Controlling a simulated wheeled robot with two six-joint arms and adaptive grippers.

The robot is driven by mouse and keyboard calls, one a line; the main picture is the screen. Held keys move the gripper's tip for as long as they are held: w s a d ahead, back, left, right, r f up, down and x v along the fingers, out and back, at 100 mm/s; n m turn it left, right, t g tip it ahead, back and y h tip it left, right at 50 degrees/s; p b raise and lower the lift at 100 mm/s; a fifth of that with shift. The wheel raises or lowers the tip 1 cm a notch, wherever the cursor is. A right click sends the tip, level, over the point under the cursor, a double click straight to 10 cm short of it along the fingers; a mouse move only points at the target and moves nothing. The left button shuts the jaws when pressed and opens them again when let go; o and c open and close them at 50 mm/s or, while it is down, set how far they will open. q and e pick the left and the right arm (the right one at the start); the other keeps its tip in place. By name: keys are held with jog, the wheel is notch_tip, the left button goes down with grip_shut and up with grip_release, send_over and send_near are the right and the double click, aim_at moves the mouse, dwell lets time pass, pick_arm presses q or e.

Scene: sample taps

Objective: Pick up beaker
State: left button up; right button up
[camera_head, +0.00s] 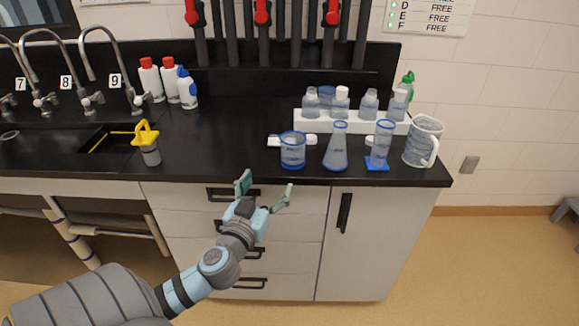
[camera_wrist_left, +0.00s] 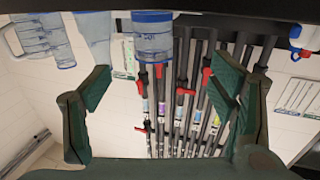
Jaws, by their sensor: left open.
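The beaker (camera_head: 293,152) is a clear glass with a blue rim and blue markings. It stands upright near the front edge of the black counter (camera_head: 221,150). My left gripper (camera_head: 266,189) is open and empty in front of the counter edge, below and slightly left of the beaker. In the left wrist view the picture is upside down; the beaker (camera_wrist_left: 152,38) shows at top centre, between and beyond the open fingers (camera_wrist_left: 163,88). It is not touched. My right gripper is not in view.
Right of the beaker stand a conical flask (camera_head: 336,152), a cylinder on a blue base (camera_head: 380,146) and a jug (camera_head: 423,142). Behind is a white rack (camera_head: 352,124) with bottles. A yellow-topped container (camera_head: 148,146) stands left by the sink. The counter left of the beaker is clear.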

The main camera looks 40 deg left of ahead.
pick_arm(q)
send_near(289, 160)
jog(key=w+a+r, duration=0.1)
jog(key=w+a, duration=0.1)
jog(key=w, duration=0.1)
jog(key=x, duration=0.3)
jog(key=d+f+p+x, duration=0.1)
jog(key=x, duration=0.1)
jog(key=shift+w+a, duration=0.1)
jog(key=shift+w, duration=0.2)
jog(key=shift+w+a+r, duration=0.1)
jog(key=shift+w+r, duration=0.05)
jog(key=shift+w, duration=0.05)
jog(key=shift+w+a+r+p, duration=0.15)
jog(key=shift+w+r, duration=0.15)
jog(key=shift+w, duration=0.2)
jog(key=shift+w+a+r+p, duration=0.2)
jog(key=shift+w+r, duration=0.1)
jog(key=shift+w, duration=0.15)
jog(key=shift+w+a+f, duration=0.15)
jog(key=shift+w, duration=0.45)
jog(key=shift+w+a+f, duration=0.15)
jog(key=shift+w+a, duration=0.05)
jog(key=shift+w, duration=0.35)
jog(key=shift+w+f, duration=0.1)
jog(key=c, duration=1.1)
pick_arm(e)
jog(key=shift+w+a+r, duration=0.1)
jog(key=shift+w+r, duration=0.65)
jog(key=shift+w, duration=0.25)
